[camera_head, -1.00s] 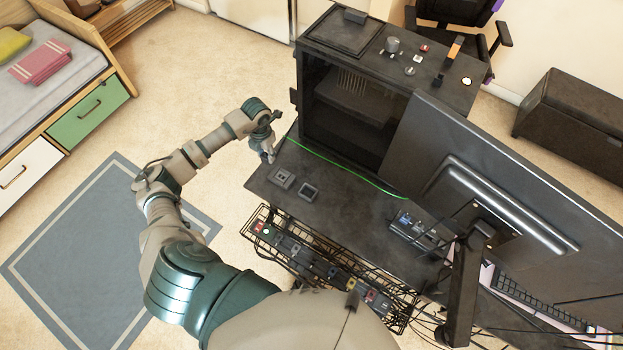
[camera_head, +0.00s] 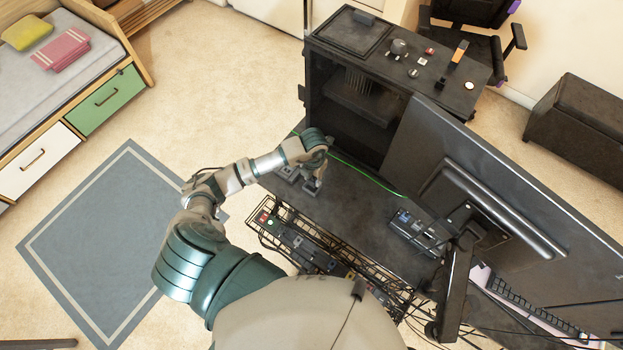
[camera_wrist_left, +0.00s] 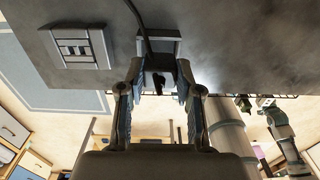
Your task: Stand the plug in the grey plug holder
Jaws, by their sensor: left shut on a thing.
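My left gripper (camera_head: 314,183) reaches over the near end of the dark desk. In the left wrist view its fingers (camera_wrist_left: 158,82) are closed on the dark plug (camera_wrist_left: 158,84), whose cable (camera_wrist_left: 141,25) runs up the picture. A grey square holder (camera_wrist_left: 170,45) lies right behind the plug in that view, partly covered by it and the fingers. I cannot tell whether the plug touches the holder. A grey slotted block (camera_wrist_left: 77,46) sits beside it and also shows left of the gripper in the head view (camera_head: 287,171). My right gripper is not in view.
The black computer case (camera_head: 350,100) stands beyond the gripper. A large monitor (camera_head: 500,190) is at the right. A green cable (camera_head: 365,173) crosses the desk. A wire basket (camera_head: 290,235) with power strips hangs along the near edge. The middle desk surface (camera_head: 355,220) is clear.

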